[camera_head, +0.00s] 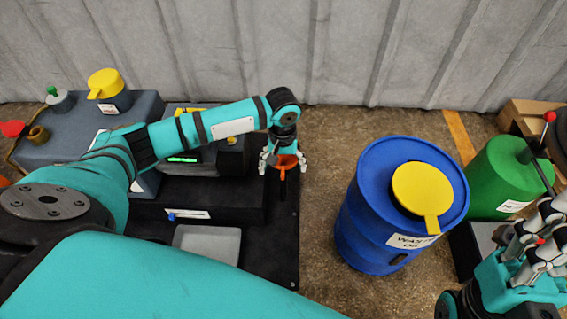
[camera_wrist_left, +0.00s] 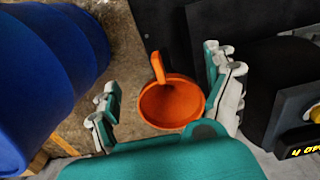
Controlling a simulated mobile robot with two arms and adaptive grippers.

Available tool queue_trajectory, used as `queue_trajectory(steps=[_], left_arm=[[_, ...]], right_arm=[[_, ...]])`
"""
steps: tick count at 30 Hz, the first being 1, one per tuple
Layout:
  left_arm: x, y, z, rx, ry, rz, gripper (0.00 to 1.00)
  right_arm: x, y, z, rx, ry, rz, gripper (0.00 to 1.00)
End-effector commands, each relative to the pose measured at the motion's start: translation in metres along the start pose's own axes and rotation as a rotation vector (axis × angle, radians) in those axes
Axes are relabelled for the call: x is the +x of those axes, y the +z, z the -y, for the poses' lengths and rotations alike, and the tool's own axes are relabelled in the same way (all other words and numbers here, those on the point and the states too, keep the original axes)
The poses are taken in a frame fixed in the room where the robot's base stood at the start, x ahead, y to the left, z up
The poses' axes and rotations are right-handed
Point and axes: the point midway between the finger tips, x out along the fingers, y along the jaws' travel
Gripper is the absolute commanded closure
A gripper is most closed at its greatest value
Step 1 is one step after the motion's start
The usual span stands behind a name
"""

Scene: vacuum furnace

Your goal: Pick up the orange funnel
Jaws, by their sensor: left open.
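The orange funnel (camera_head: 287,160) shows between the fingers of my left gripper (camera_head: 284,168) in the head view, partly covered by the hand. In the left wrist view the funnel (camera_wrist_left: 172,105) shows its round open mouth, with its handle pointing up in the picture.
A blue drum (camera_head: 370,225) with a yellow lid piece (camera_head: 424,190) stands right of the funnel. A green canister (camera_head: 507,178) is farther right. Black and grey equipment (camera_head: 235,200) is on the left, with a grey tray (camera_head: 208,240) in front. Bare floor (camera_head: 325,150) lies between funnel and drum.

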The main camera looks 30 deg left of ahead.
Motion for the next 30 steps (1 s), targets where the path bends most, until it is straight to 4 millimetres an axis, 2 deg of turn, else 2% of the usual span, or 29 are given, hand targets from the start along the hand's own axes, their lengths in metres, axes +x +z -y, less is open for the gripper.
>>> queue_trajectory(steps=[1,3,12,14,30], left_arm=[[0.013,0.0,0.0,0.0,-0.001,-0.001,0.13],[0.019,0.0,0.0,0.0,0.001,-0.002,0.13],[0.021,0.0,0.0,0.0,0.001,-0.002,0.13],[0.021,0.0,0.0,0.0,0.001,-0.002,0.2],[0.021,0.0,0.0,0.0,0.001,-0.002,0.91]], right_arm=[[-0.002,0.002,0.0,-0.002,-0.006,-0.019,0.68],[0.002,0.003,0.0,-0.005,-0.013,-0.036,0.68],[0.008,0.004,0.0,-0.006,-0.018,-0.041,0.68],[0.008,0.004,0.0,-0.006,-0.018,-0.041,0.68],[0.008,0.003,0.0,-0.006,-0.018,-0.042,0.68]])
